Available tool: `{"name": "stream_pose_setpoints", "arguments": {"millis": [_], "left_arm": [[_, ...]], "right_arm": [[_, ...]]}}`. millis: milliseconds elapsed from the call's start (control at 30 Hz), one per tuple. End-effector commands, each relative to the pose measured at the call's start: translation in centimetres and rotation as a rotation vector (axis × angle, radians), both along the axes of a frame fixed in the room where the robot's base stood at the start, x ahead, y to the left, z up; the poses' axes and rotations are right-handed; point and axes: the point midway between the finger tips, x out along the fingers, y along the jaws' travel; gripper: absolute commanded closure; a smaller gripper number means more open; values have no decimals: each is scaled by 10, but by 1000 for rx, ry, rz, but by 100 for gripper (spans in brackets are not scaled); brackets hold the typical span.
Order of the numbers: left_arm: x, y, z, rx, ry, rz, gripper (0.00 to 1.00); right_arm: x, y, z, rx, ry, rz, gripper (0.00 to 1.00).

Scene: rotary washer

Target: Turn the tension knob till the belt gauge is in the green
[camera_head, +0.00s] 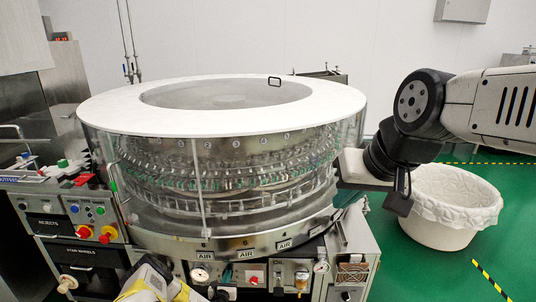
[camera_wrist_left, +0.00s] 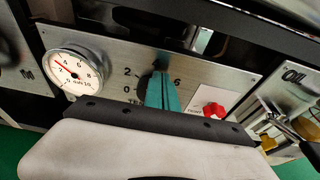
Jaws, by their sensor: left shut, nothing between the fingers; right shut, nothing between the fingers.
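My left gripper (camera_wrist_left: 162,92) is shut, its teal fingers together in front of a black knob (camera_wrist_left: 145,84) on a metal panel. The fingers cover much of the knob; touching or apart, I cannot tell. A scale with 0, 2 and 6 rings it. Left of it is a round white gauge (camera_wrist_left: 72,70) with a red needle pointing up and left; I see no green band on it. In the head view this gauge (camera_head: 199,275) is on the washer's lower front.
A red knob (camera_wrist_left: 214,110) sits right of the fingers. An OIL panel (camera_wrist_left: 297,78) is at the far right. The round washer (camera_head: 225,225) fills the middle. Control boxes (camera_head: 70,225) stand at left. A white lined bin (camera_head: 440,225) stands on the green floor at right.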

Motion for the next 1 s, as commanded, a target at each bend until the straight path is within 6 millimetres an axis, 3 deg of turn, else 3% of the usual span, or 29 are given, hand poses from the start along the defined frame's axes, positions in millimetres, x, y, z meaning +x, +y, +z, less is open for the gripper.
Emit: {"name": "stream_pose_setpoints", "arguments": {"millis": [700, 1000], "left_arm": [[-1, -5, -3, 0, 4, 0, 100], [-1, -7, 5, 0, 2, 0, 100]], "right_arm": [[0, 0, 0, 0, 0, 0, 100], [0, 0, 0, 0, 0, 0, 100]]}}
